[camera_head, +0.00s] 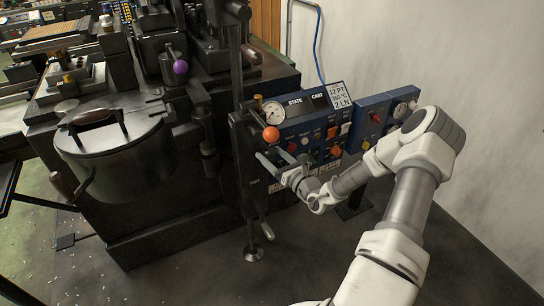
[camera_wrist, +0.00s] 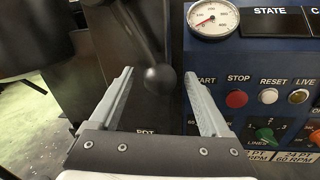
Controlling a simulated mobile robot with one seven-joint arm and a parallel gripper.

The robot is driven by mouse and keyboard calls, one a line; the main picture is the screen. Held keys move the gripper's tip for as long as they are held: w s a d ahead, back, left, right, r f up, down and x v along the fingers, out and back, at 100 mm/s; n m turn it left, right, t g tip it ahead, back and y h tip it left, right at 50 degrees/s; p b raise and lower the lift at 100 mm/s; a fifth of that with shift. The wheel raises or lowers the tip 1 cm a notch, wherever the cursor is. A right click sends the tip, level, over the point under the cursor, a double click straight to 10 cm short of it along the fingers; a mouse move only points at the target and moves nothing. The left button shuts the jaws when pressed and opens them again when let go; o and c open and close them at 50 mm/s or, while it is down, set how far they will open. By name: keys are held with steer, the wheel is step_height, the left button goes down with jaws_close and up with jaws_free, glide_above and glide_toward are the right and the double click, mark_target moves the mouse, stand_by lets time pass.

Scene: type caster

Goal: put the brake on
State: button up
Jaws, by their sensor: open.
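My gripper (camera_head: 270,158) is open in front of the dark machine post, left of the blue control panel. In the wrist view a lever hangs from above and ends in a dark round knob (camera_wrist: 160,79). The knob appears between my two spread fingers, and I cannot tell its depth or whether they touch it. In the head view an orange-red ball knob (camera_head: 271,134) is just above my fingertips. I cannot tell whether it is the same knob. No label reading brake is legible.
The blue control panel (camera_head: 300,122) with buttons, a gauge and a display stands close to the right of my fingers. A round lidded pot (camera_head: 113,150) and a purple knob (camera_head: 180,67) are on the machine to the left. Open floor lies in front.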

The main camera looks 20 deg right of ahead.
steer(key=shift+c, duration=0.2)
jaws_close()
steer(key=shift+a, duration=0.1)
steer(key=a+m+p, duration=0.2)
steer(key=m, duration=0.1)
steer(key=a+f+m+p, duration=0.1)
steer(key=a+p, duration=0.1)
steer(key=shift+s+a+m+t, duration=0.1)
steer(key=shift+s+m+t, duration=0.05)
steer(key=shift+m+t, duration=0.25)
steer(key=a+m+p, duration=0.2)
steer(key=shift+a+r+m, duration=0.1)
steer(key=shift+a+m, duration=0.05)
steer(key=shift+m, duration=0.15)
steer(key=shift+a+r+m+t+h+p, duration=0.2)
steer(key=shift+a+m+p, duration=0.25)
steer(key=shift+a+m, duration=0.25)
steer(key=shift+a+r+m+t+h+p, duration=0.1)
steer(key=shift+a+m+t+h+p, duration=0.1)
steer(key=shift+a+m+p, duration=0.45)
steer(key=shift+d, duration=0.1)
steer(key=shift+o, duration=0.2)
jaws_free()
